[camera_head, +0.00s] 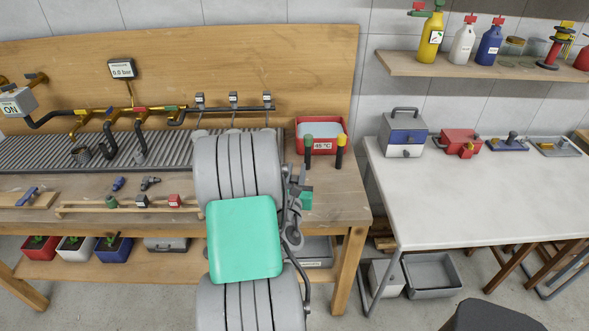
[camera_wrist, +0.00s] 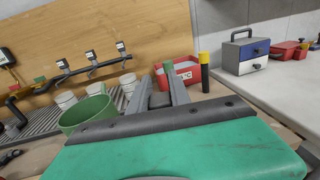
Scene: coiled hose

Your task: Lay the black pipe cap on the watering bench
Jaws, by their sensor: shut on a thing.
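My gripper (camera_wrist: 157,82) is closed around a small dark thing (camera_wrist: 159,99), seen between the fingers in the wrist view. It looks like the black pipe cap, but only part of it shows. In the head view my own arm hides most of the gripper and what it holds. The wooden watering bench (camera_head: 335,207) fills the left and middle, with a tall wooden back panel and a ribbed grey grate. My gripper is over the bench's right part; its exact height is unclear. A green pot (camera_wrist: 88,115) shows just left of the fingers in the wrist view.
A red tub (camera_head: 320,122) marked 45 °C stands at the bench's back right, with green and yellow upright handles before it. A low wooden rack (camera_head: 85,209) holds small fittings. A white table (camera_head: 480,195) stands right across a gap, its front clear. Bottles line the shelf (camera_head: 480,67).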

